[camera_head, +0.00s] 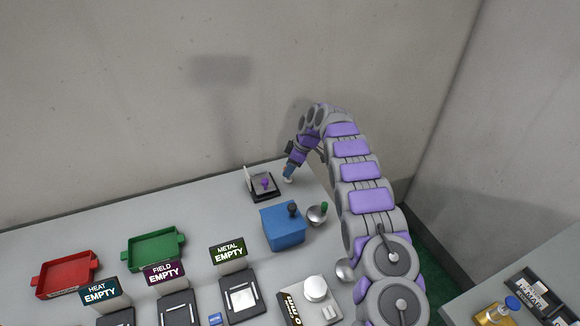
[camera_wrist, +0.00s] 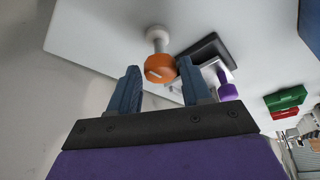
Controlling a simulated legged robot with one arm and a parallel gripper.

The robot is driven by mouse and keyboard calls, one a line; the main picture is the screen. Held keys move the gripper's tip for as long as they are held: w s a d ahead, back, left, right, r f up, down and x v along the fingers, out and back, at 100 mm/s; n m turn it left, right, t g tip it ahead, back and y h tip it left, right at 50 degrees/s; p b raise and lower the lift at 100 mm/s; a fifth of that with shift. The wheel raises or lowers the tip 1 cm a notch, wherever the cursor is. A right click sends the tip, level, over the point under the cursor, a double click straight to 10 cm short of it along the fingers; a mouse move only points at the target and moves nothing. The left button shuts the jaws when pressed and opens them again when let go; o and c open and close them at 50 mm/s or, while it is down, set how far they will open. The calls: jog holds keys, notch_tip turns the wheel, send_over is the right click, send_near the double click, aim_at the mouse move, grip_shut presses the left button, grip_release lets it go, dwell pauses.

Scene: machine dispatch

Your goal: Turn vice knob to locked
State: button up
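In the wrist view an orange knob (camera_wrist: 159,69) with a pale line across its face tops a white post (camera_wrist: 157,34). My gripper (camera_wrist: 161,75) is open, its two blue fingers on either side of the knob, with a gap visible on each side. Beside it is a black plate (camera_wrist: 206,45) with a light metal fixture and a purple knob (camera_wrist: 228,92). In the head view, my gripper (camera_head: 288,173) points down at the table's back right, just right of that plate (camera_head: 265,194). The orange knob cannot be made out there. No label shows which knob is the vice's.
A blue box (camera_head: 284,231) with a dark knob and a small metal bowl (camera_head: 317,216) stand in front of my gripper. Green (camera_head: 154,250) and red (camera_head: 67,275) trays lie left. Signed stations line the front. A wall (camera_head: 120,90) rises behind the table.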

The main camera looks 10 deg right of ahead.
jog(key=c, duration=0.7)
